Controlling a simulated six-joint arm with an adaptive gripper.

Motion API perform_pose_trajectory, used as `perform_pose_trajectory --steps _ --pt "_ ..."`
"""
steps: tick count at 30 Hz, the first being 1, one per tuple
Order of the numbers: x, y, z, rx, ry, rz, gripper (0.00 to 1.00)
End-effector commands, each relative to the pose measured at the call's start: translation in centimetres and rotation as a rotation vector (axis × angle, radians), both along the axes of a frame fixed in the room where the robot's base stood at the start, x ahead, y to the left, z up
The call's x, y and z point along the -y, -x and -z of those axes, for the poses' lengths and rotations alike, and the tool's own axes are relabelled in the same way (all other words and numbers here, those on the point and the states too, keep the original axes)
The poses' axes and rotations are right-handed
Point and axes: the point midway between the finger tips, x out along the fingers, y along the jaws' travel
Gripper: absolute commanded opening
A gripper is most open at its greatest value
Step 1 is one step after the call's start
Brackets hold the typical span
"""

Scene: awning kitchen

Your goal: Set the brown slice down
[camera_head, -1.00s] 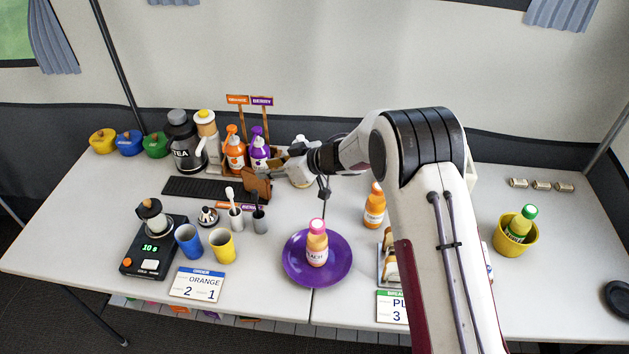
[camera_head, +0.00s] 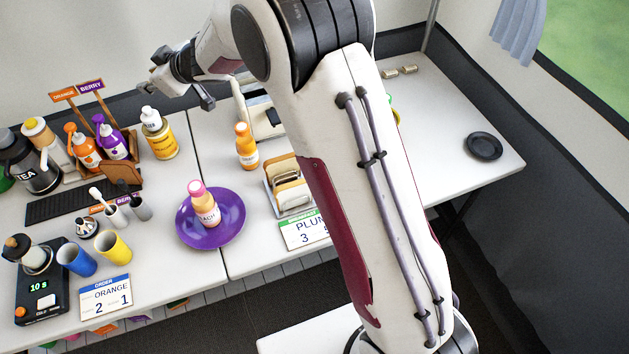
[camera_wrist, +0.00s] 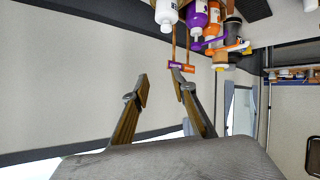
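The brown slice (camera_head: 122,174) rests at the right end of the black mat (camera_head: 62,203) in the head view. It is tilted up in front of the wooden pump-bottle stand (camera_head: 130,140); whether it touches the stand is not clear. My gripper (camera_head: 178,95) is up and to the right of the slice, above the table's back edge and clear of it. In the wrist view my gripper (camera_wrist: 163,90) has its two fingers apart with nothing between them. The slice cannot be made out in the wrist view.
A yellow-labelled bottle (camera_head: 159,138) stands between the stand and my gripper. A purple plate (camera_head: 232,228) holds a pink-capped bottle (camera_head: 204,207). An orange bottle (camera_head: 246,150), a slice rack (camera_head: 278,205) and a toaster (camera_head: 270,127) stand to the right. The far-right tabletop is mostly clear.

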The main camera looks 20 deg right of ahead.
Motion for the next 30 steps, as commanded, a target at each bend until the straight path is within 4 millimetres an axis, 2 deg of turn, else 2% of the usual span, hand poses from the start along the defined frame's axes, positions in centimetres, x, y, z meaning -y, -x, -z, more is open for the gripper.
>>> perform_pose_trajectory --steps 1,6,14,23,30 --pt "1.3 0.1 -1.5 0.012 0.007 0.035 0.26" --pt "5.5 1.0 -4.9 0.028 0.034 0.155 0.26" --pt "11.9 4.0 -9.2 0.024 0.07 0.326 0.26" --pt "18.4 9.5 -12.4 -0.022 0.099 0.501 0.26" --pt "22.6 15.3 -13.7 -0.086 0.111 0.619 0.26"
